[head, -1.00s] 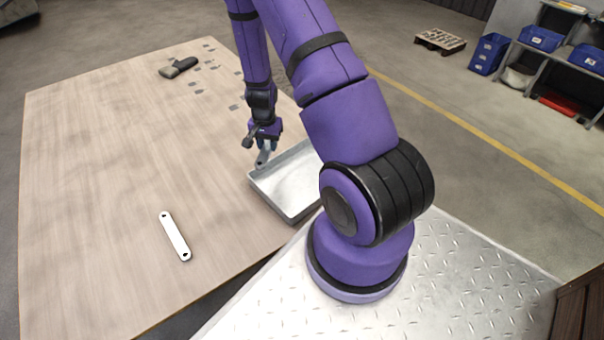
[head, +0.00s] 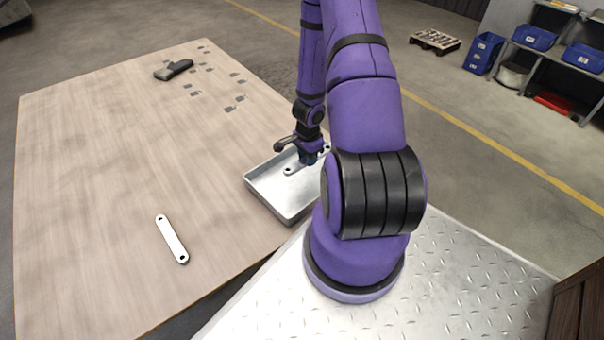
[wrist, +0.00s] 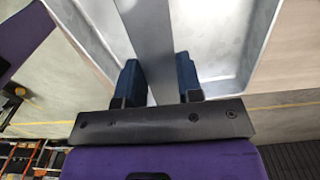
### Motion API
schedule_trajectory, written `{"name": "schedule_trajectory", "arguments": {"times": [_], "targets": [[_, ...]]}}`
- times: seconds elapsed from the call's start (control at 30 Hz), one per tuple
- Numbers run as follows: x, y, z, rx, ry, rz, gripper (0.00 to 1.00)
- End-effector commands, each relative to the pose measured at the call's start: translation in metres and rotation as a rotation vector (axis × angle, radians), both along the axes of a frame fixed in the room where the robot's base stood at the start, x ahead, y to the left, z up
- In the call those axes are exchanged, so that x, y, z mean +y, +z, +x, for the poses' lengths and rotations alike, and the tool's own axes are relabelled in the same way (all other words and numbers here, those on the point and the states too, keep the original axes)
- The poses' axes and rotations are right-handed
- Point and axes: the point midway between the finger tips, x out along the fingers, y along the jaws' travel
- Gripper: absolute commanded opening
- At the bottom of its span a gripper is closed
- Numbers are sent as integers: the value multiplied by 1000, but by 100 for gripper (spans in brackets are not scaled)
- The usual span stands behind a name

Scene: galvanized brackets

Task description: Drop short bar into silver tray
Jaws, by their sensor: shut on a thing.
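My gripper (head: 308,159) is shut on the short bar (head: 290,170), a flat grey metal bar with a hole at its visible end. It is over the silver tray (head: 262,199), a shallow rectangular metal tray at the table's right edge. In the wrist view, the bar (wrist: 152,35) runs between the two blue fingers of my gripper (wrist: 160,80), with the tray (wrist: 235,40) behind it. The gap between bar and tray floor is hard to judge. My arm hides the tray's right part.
A longer pale bar (head: 171,239) with holes at its ends lies on the wooden table (head: 90,180). A dark tool (head: 173,70) and several small grey pieces (head: 234,104) lie at the far end. The table's middle is clear.

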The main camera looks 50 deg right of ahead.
Motion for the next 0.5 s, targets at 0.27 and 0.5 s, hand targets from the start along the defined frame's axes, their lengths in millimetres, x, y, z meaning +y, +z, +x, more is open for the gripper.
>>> {"name": "schedule_trajectory", "arguments": {"times": [0.27, 0.5], "targets": [[0, -29, 0, 0, 0, 3, 3], [0, -39, 0, -1, 0, 2, 3]]}}
